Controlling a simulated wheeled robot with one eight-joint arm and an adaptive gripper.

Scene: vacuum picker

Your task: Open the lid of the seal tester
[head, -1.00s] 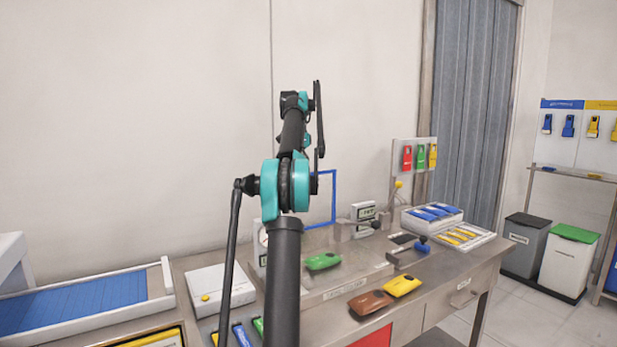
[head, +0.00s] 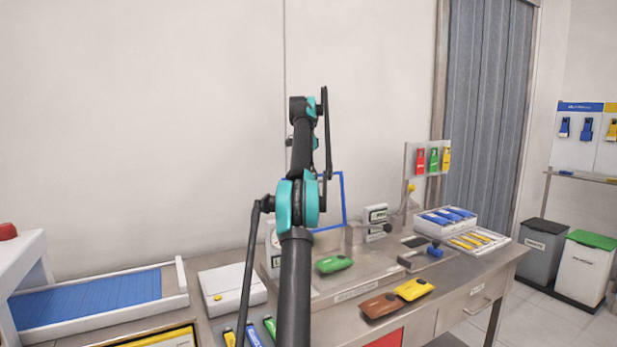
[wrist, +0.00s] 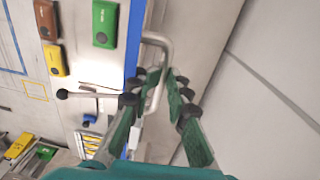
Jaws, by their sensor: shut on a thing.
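The seal tester's lid (head: 343,200) shows in the head view as a blue-edged frame standing upright behind a green device (head: 334,264), partly hidden by my arm. In the wrist view its blue edge (wrist: 133,35) runs beside a bent grey metal handle (wrist: 163,45). My gripper (wrist: 161,82) is shut on this handle, with the bar passing between the green fingers. In the head view my gripper is hidden or not distinguishable behind my arm. The green device also shows in the wrist view (wrist: 105,23).
A brown device (head: 381,305) and a yellow device (head: 414,289) lie at the bench's front. A lever with a blue end (head: 434,251) and a digital display (head: 376,214) stand to the right. A white box (head: 232,288) and blue conveyor (head: 90,300) are left.

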